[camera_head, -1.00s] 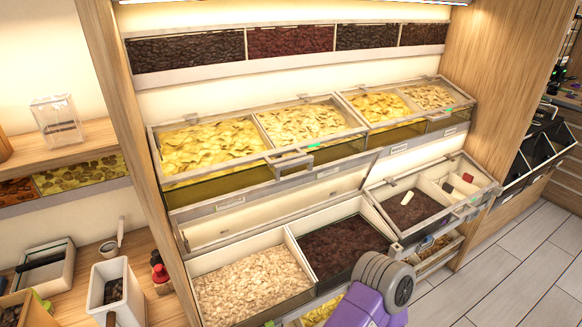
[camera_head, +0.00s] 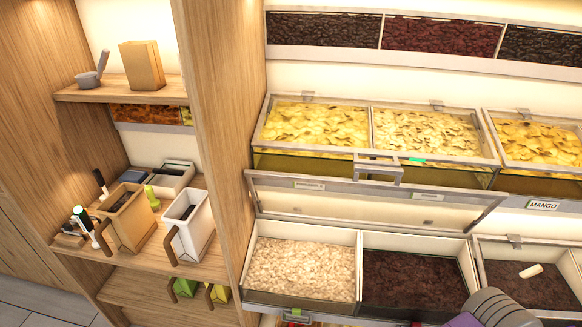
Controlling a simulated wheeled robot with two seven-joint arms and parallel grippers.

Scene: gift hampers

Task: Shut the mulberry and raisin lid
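The mulberry and raisin lid (camera_head: 370,217) is a clear panel with a grey frame, standing open above its two lower bins. A grey handle (camera_head: 378,167) shows at its upper edge, overlapping the front of the bins above; I cannot tell for sure which lid it belongs to. The left bin holds pale mulberries (camera_head: 303,270), and the right one holds dark raisins (camera_head: 412,280). Both are uncovered. A purple and grey part of my arm is at the bottom right, in front of the bins. Neither gripper shows.
Upper bins of yellow dried fruit (camera_head: 317,125) have lids down. Another lower bin (camera_head: 530,285) lies to the right, with a white scoop handle in it. A wooden upright (camera_head: 222,120) separates the bins from shelves holding a white container (camera_head: 190,225) and brown boxes.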

